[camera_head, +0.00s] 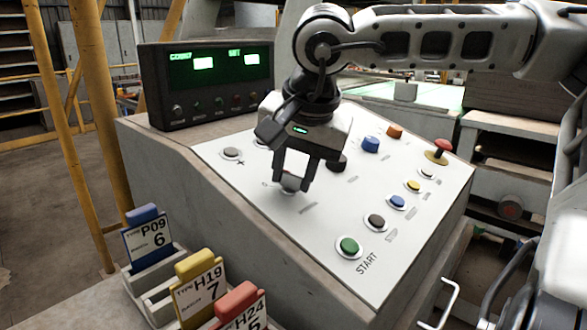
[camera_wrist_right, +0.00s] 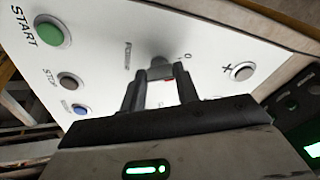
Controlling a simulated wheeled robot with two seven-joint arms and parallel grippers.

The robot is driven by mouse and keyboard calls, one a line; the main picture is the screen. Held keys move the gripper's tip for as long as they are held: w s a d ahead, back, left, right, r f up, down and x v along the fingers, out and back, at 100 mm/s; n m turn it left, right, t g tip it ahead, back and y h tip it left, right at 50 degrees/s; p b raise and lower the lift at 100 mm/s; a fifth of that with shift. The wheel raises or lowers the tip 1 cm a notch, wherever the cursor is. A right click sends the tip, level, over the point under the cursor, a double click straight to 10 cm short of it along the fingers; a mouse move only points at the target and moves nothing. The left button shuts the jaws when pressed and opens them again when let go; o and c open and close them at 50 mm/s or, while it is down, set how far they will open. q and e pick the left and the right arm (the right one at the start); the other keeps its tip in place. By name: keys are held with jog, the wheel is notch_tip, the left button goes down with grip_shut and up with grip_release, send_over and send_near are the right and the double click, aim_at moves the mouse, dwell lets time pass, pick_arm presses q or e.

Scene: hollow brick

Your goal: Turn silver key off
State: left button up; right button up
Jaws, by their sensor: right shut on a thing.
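The silver key (camera_head: 290,184) sits on the sloping white panel (camera_head: 330,230), left of the panel's middle, mostly hidden by the fingers. My right gripper (camera_head: 292,186) reaches down from above and is shut on the key. In the right wrist view the key's grey round part (camera_wrist_right: 160,62) shows between the two fingertips (camera_wrist_right: 160,80), with a "0" mark and small print on the panel beside it. The key's exact angle is hard to tell. My left gripper is not in view.
The panel also bears a green START button (camera_head: 348,246), a red mushroom button (camera_head: 439,148), a blue button (camera_head: 371,144), a black knob (camera_head: 338,163) and several other buttons. A dark display box (camera_head: 205,82) stands behind. Labelled card holders (camera_head: 200,285) stand at the lower left.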

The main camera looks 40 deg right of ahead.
jog(key=shift+n, duration=0.4)
jog(key=o, duration=1)
jog(key=shift+r, duration=0.1)
jog(key=p+v, duration=0.1)
jog(key=v, duration=1.4)
jog(key=shift+s+r, duration=0.3)
jog(key=shift+r, duration=0.05)
